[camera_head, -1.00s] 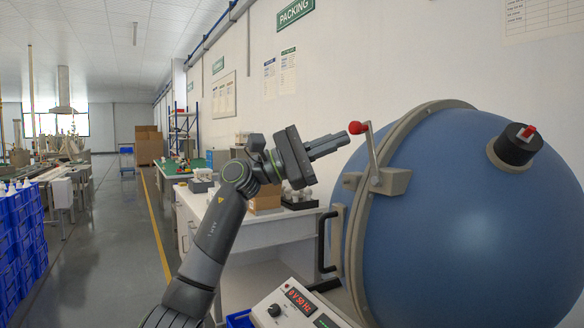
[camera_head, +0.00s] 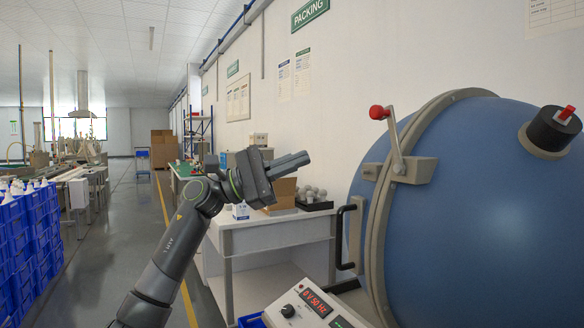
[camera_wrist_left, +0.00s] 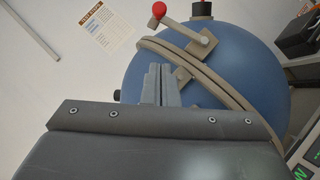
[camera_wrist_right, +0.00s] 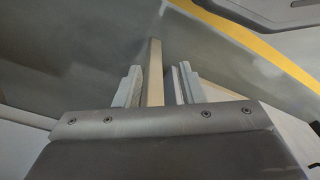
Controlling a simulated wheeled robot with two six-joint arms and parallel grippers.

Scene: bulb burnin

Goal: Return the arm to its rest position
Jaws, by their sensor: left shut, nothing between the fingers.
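My left gripper (camera_head: 306,159) is shut and empty, in the air left of the big blue sphere (camera_head: 490,200). Its fingers lie together in the left wrist view (camera_wrist_left: 160,85). The red-knobbed lever (camera_head: 392,135) on the sphere's grey band stands upright, apart from the fingertips and higher in the head view. The lever also shows in the left wrist view (camera_wrist_left: 185,38). My right gripper (camera_wrist_right: 157,85) shows only in its own wrist view. Its fingers are apart, with a pale bar between them; I cannot tell how far behind them it lies.
A white table (camera_head: 275,231) with boxes and a tray of bulbs (camera_head: 314,200) stands behind my left arm. A control panel (camera_head: 305,308) with a red display is at the front. Blue crates (camera_head: 28,235) are stacked at left. The grey aisle between is clear.

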